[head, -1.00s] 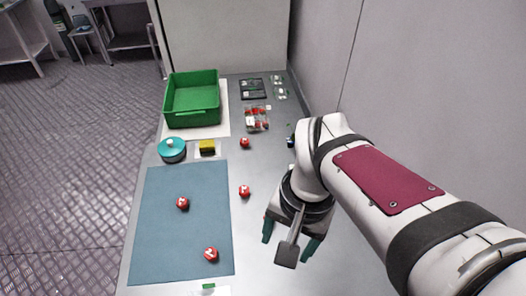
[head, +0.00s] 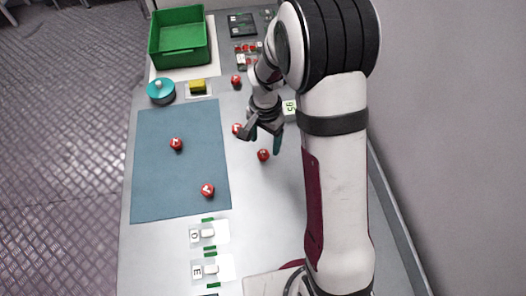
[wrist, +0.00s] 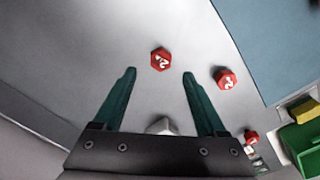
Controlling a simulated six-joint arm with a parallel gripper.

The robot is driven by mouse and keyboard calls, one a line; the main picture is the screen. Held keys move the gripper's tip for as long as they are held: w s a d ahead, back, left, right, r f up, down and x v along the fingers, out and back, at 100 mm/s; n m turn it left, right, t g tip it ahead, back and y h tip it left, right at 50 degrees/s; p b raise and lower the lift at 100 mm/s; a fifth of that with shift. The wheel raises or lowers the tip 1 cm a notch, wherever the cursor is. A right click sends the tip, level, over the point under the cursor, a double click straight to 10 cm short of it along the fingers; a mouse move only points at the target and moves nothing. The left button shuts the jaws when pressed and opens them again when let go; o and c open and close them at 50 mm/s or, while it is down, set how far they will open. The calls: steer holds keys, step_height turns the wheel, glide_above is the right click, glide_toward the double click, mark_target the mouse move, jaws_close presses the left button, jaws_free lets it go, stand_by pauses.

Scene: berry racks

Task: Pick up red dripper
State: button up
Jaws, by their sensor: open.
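Several red drippers, small red hexagonal pieces with white marks, lie on the grey table. One red dripper (head: 263,155) lies on bare table just in front of my gripper (head: 263,138). In the wrist view this dripper (wrist: 160,59) shows just beyond the gap between my two teal fingertips (wrist: 159,75). My gripper is open and empty. Two more drippers (head: 176,144) (head: 207,190) lie on the blue mat.
The blue mat (head: 150,180) covers the left of the table. A green bin (head: 180,61), a teal round container (head: 161,93), a yellow block (head: 198,87) and another dripper (head: 236,81) are farther back. White labelled switches (head: 208,234) are at the front. A wall runs along the right.

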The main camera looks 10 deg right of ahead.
mark_target(264, 153)
steer(key=f, duration=0.4)
steer(key=shift+s+a+f, duration=0.15)
steer(key=shift+a+f, duration=0.05)
steer(key=shift+f, duration=0.2)
jaws_close()
